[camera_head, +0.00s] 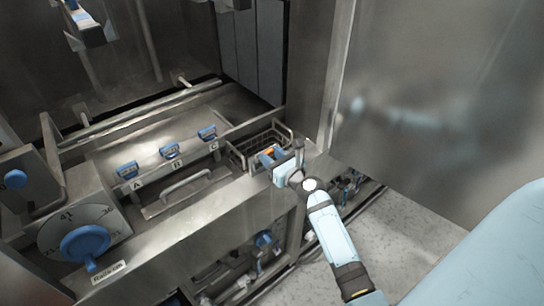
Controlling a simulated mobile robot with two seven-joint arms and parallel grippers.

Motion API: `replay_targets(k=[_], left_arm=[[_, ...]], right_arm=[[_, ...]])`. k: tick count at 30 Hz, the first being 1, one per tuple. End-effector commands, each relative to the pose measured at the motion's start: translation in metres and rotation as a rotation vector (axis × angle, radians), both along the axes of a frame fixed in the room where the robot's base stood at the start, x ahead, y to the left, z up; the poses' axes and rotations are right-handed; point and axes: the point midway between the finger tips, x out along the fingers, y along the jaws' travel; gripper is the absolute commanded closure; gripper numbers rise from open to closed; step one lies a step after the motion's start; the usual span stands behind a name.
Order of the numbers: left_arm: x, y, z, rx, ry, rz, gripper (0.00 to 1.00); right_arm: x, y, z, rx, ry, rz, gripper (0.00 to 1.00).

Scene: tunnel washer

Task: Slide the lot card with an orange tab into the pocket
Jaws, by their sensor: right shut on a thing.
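My right gripper (268,157) reaches in from the lower right and is over the front right part of a dark wire basket (240,155). It is shut on the lot card, of which only a small orange tab (269,151) shows between the fingers. The rest of the card is hidden by the gripper and the basket. I cannot make out the pocket for certain. My left gripper is not in view.
A blue dial (85,243) is at lower left. A steel wall (430,90) rises close on the right.

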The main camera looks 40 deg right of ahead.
Motion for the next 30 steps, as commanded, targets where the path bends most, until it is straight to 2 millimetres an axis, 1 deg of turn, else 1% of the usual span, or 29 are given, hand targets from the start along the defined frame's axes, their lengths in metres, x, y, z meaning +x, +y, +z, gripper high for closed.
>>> replay_targets(k=[6, 7, 10, 11, 19, 22, 26, 30], left_arm=[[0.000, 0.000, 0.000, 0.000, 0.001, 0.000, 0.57], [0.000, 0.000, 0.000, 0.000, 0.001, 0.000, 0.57], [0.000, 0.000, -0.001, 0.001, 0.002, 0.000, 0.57], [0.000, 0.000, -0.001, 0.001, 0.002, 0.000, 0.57], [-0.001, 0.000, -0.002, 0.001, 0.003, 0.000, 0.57], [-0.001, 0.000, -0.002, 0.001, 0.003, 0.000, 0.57], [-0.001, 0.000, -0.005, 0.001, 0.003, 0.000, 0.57], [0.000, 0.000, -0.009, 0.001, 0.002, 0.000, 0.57]], right_arm=[[0.000, 0.000, 0.000, 0.000, 0.000, 0.000, 0.85], [0.000, 0.000, 0.000, 0.000, 0.000, 0.000, 0.61], [0.000, 0.000, 0.000, 0.000, 0.000, 0.000, 0.38], [0.000, 0.000, 0.000, 0.000, 0.000, 0.000, 0.33], [-0.001, 0.000, 0.000, 0.000, 0.000, 0.000, 0.33], [-0.007, -0.001, -0.001, 0.000, 0.001, 0.000, 0.33], [-0.027, -0.002, -0.002, 0.001, 0.001, 0.000, 0.33], [-0.059, -0.005, -0.002, -0.001, 0.002, -0.001, 0.33]])
